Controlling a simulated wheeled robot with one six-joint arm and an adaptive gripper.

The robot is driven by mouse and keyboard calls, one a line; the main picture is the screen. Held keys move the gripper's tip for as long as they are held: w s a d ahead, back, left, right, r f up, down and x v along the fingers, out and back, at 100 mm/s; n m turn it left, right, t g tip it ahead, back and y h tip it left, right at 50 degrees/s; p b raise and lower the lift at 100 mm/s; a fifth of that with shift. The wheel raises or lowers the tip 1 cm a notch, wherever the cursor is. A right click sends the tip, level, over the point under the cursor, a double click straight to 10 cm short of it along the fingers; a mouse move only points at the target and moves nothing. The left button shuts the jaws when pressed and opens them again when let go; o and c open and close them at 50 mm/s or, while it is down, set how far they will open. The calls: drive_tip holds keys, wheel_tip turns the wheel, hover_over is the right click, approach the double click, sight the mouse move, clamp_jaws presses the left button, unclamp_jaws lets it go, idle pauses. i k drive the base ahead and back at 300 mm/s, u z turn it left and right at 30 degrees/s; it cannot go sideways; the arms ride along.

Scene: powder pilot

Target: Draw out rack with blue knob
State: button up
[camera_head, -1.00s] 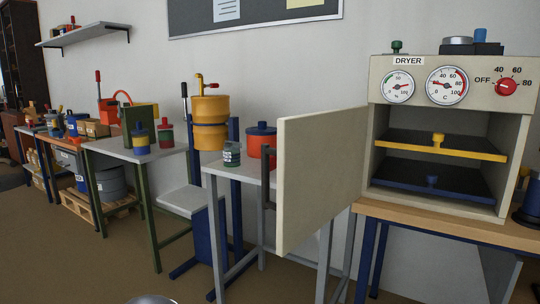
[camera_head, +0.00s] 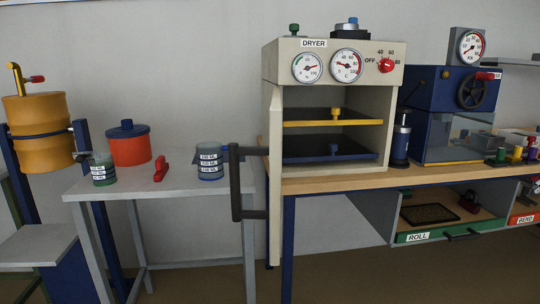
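The dryer (camera_head: 272,62) stands on a wooden bench in the middle of the view, with its door (camera_head: 275,175) swung open toward me and seen nearly edge-on. A dark handle (camera_head: 235,185) is on the door's left side. Inside are two racks. The upper rack (camera_head: 300,122) has a yellow front edge and a yellow knob. The lower rack (camera_head: 305,158) has a blue front edge and a blue knob (camera_head: 333,149). Both racks sit inside the dryer. My gripper is not in view.
A grey table (camera_head: 180,185) with a red pot (camera_head: 128,145) and jars stands left of the door. Drawers (camera_head: 425,235) hang under the bench (camera_head: 350,178).

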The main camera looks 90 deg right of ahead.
sight(333, 147)
drive_tip(key=z, duration=2.15)
drive_tip(key=k, duration=0.85)
drive_tip(key=z, duration=1.15)
drive_tip(key=i, duration=0.6)
drive_tip(key=z, duration=0.05)
